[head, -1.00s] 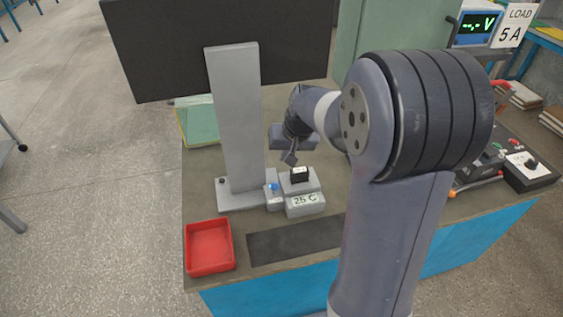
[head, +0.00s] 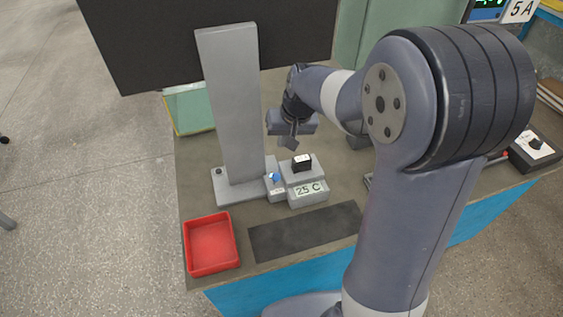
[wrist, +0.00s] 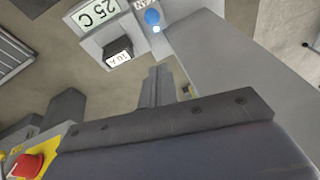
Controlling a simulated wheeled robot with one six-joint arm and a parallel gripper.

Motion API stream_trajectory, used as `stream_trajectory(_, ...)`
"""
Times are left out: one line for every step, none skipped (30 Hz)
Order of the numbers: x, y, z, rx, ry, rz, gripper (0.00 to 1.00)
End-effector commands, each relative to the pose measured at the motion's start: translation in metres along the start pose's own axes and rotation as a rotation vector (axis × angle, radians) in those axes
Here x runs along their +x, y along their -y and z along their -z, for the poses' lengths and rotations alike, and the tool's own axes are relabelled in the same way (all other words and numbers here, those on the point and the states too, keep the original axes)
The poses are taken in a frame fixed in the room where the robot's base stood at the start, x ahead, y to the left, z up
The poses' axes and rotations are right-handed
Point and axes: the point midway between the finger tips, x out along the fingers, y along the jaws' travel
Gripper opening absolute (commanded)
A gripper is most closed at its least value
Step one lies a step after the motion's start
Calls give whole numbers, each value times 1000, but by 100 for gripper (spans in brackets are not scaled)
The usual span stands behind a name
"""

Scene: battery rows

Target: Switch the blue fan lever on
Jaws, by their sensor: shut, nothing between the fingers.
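The blue fan lever (head: 274,178) is a small blue knob on a grey block between the tall grey column (head: 233,110) and the box marked 25 C (head: 308,191). In the wrist view the blue knob (wrist: 152,17) is at the top, with a small white tip and a partly readable label beside it. My gripper (head: 289,142) is above and behind the lever, apart from it. In the wrist view its fingers (wrist: 158,75) are together and empty, pointing up toward the lever side.
A black block (head: 301,163) sits on the 25 C box, close to the lever. The tall column stands left of it. A red tray (head: 211,245) and a dark mat (head: 305,230) lie in front. A red knob on a yellow panel (wrist: 28,166) shows at lower left.

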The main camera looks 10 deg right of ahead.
Motion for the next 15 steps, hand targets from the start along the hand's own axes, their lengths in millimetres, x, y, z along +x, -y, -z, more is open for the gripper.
stream_trajectory(13,0,-1,0,7,0,0)
stream_trajectory(19,0,-1,0,7,-1,0)
stream_trajectory(27,0,-1,0,6,-1,0)
stream_trajectory(34,0,-1,0,6,-1,0)
stream_trajectory(40,0,-1,0,5,-1,0)
stream_trajectory(47,0,-1,1,5,-1,0)
stream_trajectory(53,0,-1,1,5,0,0)
stream_trajectory(58,0,-1,2,5,0,0)
stream_trajectory(65,0,-1,2,4,0,0)
stream_trajectory(68,0,-4,1,5,0,0)
stream_trajectory(71,0,-9,1,5,0,0)
stream_trajectory(75,0,-13,0,4,-1,0)
stream_trajectory(78,0,-16,0,4,-1,0)
stream_trajectory(80,0,-18,0,3,0,0)
stream_trajectory(84,0,-21,1,2,0,0)
